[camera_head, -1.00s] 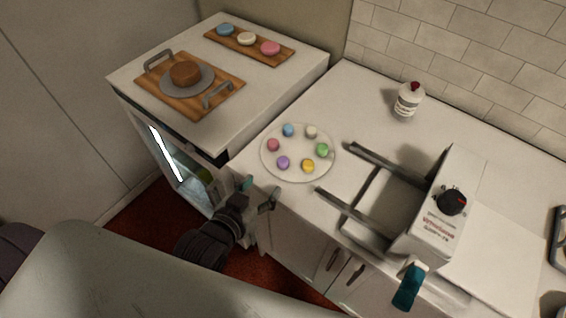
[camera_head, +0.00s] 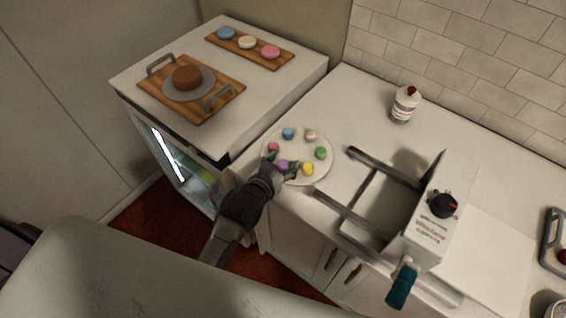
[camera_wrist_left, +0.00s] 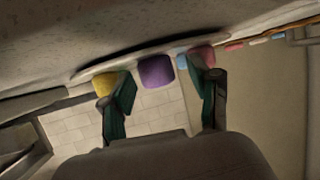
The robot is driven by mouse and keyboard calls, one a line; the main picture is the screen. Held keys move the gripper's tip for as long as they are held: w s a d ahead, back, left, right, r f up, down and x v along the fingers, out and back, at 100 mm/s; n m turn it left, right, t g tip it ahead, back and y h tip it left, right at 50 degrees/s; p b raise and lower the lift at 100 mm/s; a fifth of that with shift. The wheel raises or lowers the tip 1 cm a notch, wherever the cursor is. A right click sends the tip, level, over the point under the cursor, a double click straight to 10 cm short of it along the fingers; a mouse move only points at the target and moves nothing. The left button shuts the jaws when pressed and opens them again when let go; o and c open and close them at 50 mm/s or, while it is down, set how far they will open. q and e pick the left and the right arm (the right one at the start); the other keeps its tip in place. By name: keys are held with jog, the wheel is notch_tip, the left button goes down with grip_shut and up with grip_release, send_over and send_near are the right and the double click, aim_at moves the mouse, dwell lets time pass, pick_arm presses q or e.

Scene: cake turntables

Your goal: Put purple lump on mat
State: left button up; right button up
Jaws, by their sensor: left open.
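The purple lump (camera_head: 284,164) sits at the near side of a round white plate (camera_head: 303,150) on the counter. My left gripper (camera_head: 281,167) is open at the plate's near edge. In the left wrist view the purple lump (camera_wrist_left: 157,71) shows between the two fingers, ahead of the tips and apart from both. That view is turned over. No mat is certain; a grey disc (camera_head: 205,90) lies under a brown cake, and a pale flat sheet (camera_head: 490,245) lies at the right. My right gripper is not in view.
Yellow (camera_head: 308,169), pink (camera_head: 274,147), blue (camera_head: 289,133), white (camera_head: 311,135) and green (camera_head: 320,153) lumps share the plate. A machine with metal rails (camera_head: 438,212) stands right of it. A wooden board (camera_head: 160,90) bears the disc and cake.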

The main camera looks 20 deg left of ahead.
pick_arm(q)
jog(key=c, duration=1.1)
